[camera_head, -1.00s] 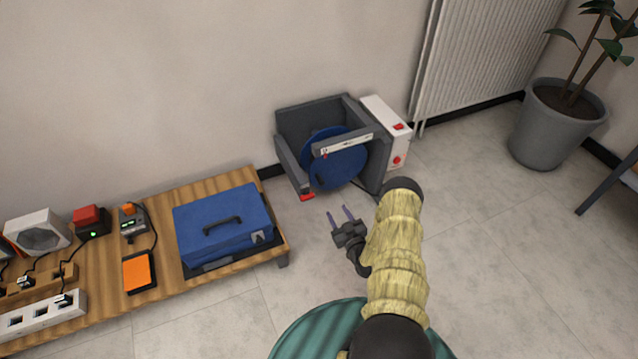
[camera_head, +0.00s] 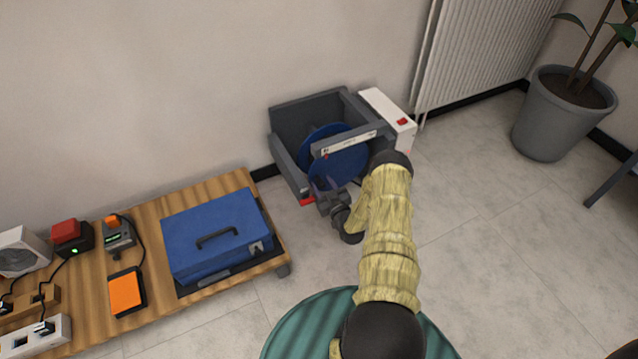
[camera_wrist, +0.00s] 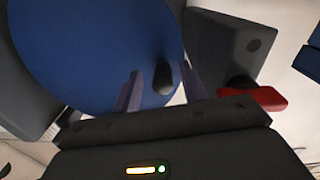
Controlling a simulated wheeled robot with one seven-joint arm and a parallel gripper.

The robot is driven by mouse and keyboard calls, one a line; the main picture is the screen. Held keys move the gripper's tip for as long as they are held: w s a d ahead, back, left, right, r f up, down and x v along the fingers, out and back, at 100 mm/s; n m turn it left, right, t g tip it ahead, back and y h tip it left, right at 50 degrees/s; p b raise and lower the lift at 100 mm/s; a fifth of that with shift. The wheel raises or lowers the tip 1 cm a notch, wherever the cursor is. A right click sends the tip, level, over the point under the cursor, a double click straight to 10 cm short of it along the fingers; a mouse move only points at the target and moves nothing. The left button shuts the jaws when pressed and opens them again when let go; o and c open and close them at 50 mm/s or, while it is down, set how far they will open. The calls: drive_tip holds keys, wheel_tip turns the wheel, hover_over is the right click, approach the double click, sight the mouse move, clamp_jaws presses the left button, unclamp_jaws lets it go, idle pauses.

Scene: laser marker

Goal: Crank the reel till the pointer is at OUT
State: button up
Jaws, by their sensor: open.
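The reel is a blue disc (camera_head: 346,163) inside a grey frame (camera_head: 290,165) on the floor against the wall. A pale label strip (camera_head: 349,144) runs across the frame's front bar, with a small red mark near its left end; its lettering is too small to read. My gripper (camera_head: 323,186) is at the lower front of the reel. In the wrist view the blue disc (camera_wrist: 90,50) fills the upper left. A dark crank knob (camera_wrist: 162,78) stands between my open fingers (camera_wrist: 163,90), close to the right one. I cannot tell whether they touch it.
A red part (camera_wrist: 255,97) sits just right of my fingers in the wrist view. A white box with a red switch (camera_head: 388,112) adjoins the frame. A low wooden table (camera_head: 160,215) with a blue case (camera_head: 215,235) stands left.

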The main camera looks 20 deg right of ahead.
drive_tip(key=shift+w+a, duration=0.1)
drive_tip(key=shift+w, duration=0.1)
drive_tip(key=shift+s, duration=0.1)
drive_tip(key=shift+s+a, duration=0.1)
drive_tip(key=shift+a, duration=0.05)
clamp_jaws()
drive_tip(key=shift+r, duration=0.15)
